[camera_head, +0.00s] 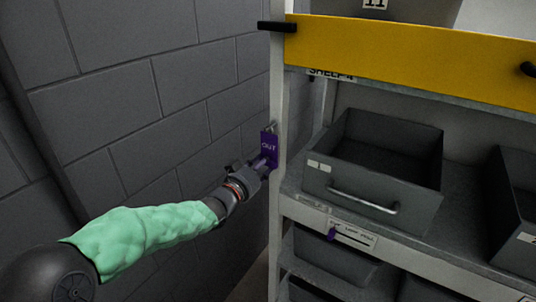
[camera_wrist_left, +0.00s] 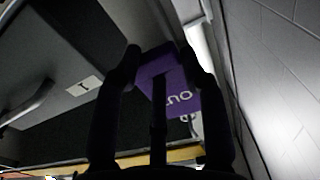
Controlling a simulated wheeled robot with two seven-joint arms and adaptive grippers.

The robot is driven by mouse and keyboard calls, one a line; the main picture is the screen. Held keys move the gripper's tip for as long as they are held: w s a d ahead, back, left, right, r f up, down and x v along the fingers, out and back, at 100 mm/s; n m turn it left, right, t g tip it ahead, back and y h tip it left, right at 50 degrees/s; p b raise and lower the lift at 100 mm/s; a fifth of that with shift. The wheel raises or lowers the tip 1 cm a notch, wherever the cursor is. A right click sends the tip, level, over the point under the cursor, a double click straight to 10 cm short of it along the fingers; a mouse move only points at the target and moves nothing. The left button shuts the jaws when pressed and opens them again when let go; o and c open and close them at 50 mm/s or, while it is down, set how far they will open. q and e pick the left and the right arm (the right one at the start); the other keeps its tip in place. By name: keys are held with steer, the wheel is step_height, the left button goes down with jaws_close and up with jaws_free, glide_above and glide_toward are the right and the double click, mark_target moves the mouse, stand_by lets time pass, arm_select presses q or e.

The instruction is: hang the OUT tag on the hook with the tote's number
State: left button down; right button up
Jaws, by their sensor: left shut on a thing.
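The purple OUT tag (camera_head: 268,148) is upright against the white shelf post at the left end of the rack, with a small metal piece at its top. Whether it hangs from anything there is too small to tell. My left gripper (camera_head: 262,166) is shut on the tag's lower part. In the left wrist view the tag (camera_wrist_left: 165,78) shows between the fingers, its lettering upside down. A grey tote (camera_head: 370,160) with a silver handle and a label reading 1 stands on the shelf. A small purple piece (camera_head: 331,234) is on the shelf edge below it. My right gripper is not in view.
A yellow panel (camera_head: 410,52) with black pegs crosses the rack above the tote. Another grey tote (camera_head: 516,215) stands at the right. A printed strip (camera_head: 353,234) is on the shelf edge. A grey block wall (camera_head: 140,80) is close on the left.

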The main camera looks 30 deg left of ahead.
arm_select(q)
steer(key=shift+s+d+f, duration=0.1)
steer(key=shift+s+f, duration=0.4)
steer(key=shift+f, duration=0.4)
steer(key=shift+s+d+r, duration=0.15)
steer(key=shift+d+r, duration=0.2)
steer(key=shift+d, duration=0.1)
steer(key=shift+s+a, duration=0.35)
steer(key=shift+a, duration=0.1)
steer(key=shift+r, duration=0.1)
steer(key=shift+s+d, duration=0.1)
steer(key=shift+s+a+r, duration=0.1)
steer(key=shift+s+a, duration=0.1)
steer(key=shift+s, duration=1.15)
